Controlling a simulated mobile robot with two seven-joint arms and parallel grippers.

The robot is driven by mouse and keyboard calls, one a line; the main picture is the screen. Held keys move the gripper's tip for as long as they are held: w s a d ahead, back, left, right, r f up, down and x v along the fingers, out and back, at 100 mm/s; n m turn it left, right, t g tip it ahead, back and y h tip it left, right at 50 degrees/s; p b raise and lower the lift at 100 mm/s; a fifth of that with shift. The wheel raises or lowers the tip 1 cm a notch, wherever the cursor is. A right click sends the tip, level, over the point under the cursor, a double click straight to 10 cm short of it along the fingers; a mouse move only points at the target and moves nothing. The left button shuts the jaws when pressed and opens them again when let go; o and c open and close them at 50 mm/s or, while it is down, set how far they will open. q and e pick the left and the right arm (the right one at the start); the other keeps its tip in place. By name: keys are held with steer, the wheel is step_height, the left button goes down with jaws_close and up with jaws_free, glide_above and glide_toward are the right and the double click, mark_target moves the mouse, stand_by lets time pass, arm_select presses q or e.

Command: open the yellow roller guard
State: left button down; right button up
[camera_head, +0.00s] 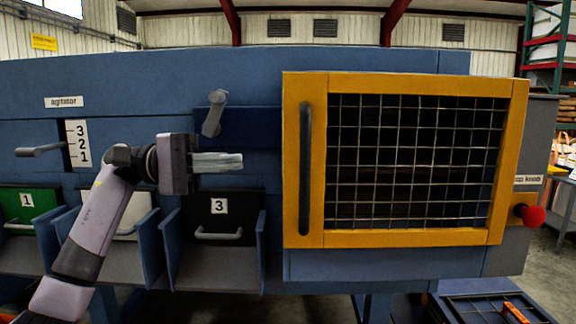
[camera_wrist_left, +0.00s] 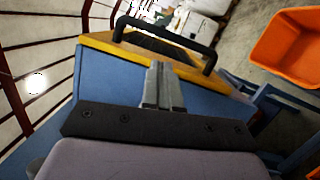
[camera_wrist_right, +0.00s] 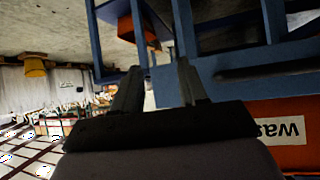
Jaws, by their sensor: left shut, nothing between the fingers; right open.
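The yellow roller guard (camera_head: 405,237) is a yellow frame with wire mesh on the right of the blue machine. It looks shut, flat against the front. Its dark vertical handle (camera_head: 306,168) is on its left side. My left gripper (camera_head: 240,161) is shut and empty, left of the handle, with a gap between them. In the left wrist view the handle (camera_wrist_left: 165,32) lies beyond the fingertips (camera_wrist_left: 160,68), apart from them. My right gripper (camera_wrist_right: 158,75) is open and empty in the right wrist view; it is not seen in the head view.
Above my left gripper is a grey lever (camera_head: 214,113). Below are chutes with numbered flaps, such as black flap 3 (camera_head: 220,212). A red knob (camera_head: 533,215) is right of the guard. An agitator lever (camera_head: 40,151) is at the left. An orange bin (camera_wrist_left: 290,50) stands on the floor.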

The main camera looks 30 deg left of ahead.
arm_select(q)
steer(key=w+d+r+m+p, duration=0.1)
steer(key=w+d+p, duration=0.1)
steer(key=d, duration=0.6)
steer(key=shift+d+m+y+p, duration=0.25)
steer(key=shift+m+y+p, duration=0.05)
steer(key=shift+m+y, duration=0.1)
